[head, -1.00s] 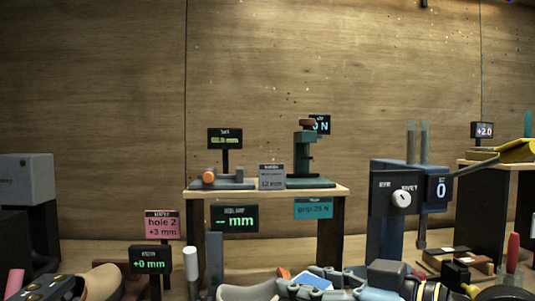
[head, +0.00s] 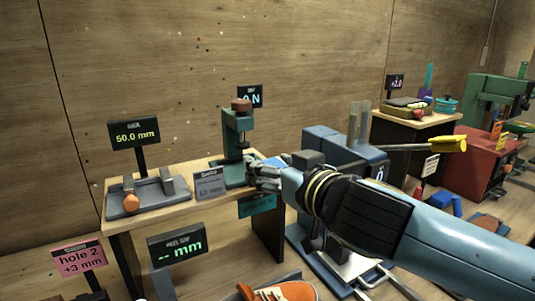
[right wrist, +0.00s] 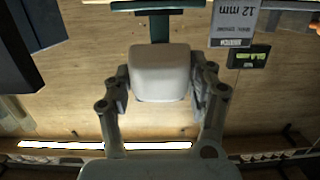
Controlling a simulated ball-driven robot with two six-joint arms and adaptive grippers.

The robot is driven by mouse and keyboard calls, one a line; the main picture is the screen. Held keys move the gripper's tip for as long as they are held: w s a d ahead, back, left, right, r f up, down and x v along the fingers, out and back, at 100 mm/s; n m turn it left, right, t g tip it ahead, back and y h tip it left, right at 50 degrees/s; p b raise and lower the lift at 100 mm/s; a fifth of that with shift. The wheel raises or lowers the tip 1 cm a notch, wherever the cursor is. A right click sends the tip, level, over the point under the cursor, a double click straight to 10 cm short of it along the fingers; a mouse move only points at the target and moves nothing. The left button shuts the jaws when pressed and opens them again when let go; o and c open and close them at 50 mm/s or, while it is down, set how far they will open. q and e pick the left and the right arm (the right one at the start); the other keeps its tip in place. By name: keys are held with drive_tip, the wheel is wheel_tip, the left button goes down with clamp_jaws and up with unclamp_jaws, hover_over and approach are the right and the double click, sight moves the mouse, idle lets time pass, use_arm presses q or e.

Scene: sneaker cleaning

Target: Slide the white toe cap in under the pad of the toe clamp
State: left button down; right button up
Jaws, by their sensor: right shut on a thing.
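The toe clamp (head: 238,135) is a dark green stand with a brown top, on the near bench; its display (head: 250,96) reads 0 N. My right gripper (head: 262,172) is just right of the clamp's base in the head view. In the right wrist view my right gripper (right wrist: 159,85) is shut on the white toe cap (right wrist: 159,72), a pale rounded block between the two fingers. The clamp's green parts (right wrist: 160,28) show beyond it. The cap is mostly hidden in the head view, and I cannot tell whether it touches the pad. My left gripper is not in view.
The wooden bench (head: 120,220) also holds a grey gauge with an orange knob (head: 132,203) and a small grey sign (head: 209,183), left of the clamp. A blue machine (head: 335,145) stands close right of the bench. Space above the bench is open.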

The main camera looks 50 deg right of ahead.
drive_tip(key=shift+w+d+f, duration=0.1)
drive_tip(key=shift+w+f, duration=0.15)
drive_tip(key=shift+w+d+f+b, duration=0.15)
drive_tip(key=shift+w+f, duration=0.05)
drive_tip(key=shift+w, duration=0.2)
drive_tip(key=shift+w+d+f+b, duration=0.1)
drive_tip(key=shift+w+f+b, duration=0.1)
drive_tip(key=shift+w, duration=0.15)
drive_tip(key=shift+x, duration=2.8)
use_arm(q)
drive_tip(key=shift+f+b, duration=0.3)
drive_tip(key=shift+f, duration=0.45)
use_arm(e)
drive_tip(key=shift+x, duration=2.55)
drive_tip(key=o, duration=1.3)
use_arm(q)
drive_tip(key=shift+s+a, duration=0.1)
use_arm(e)
drive_tip(key=shift+o, duration=0.2)
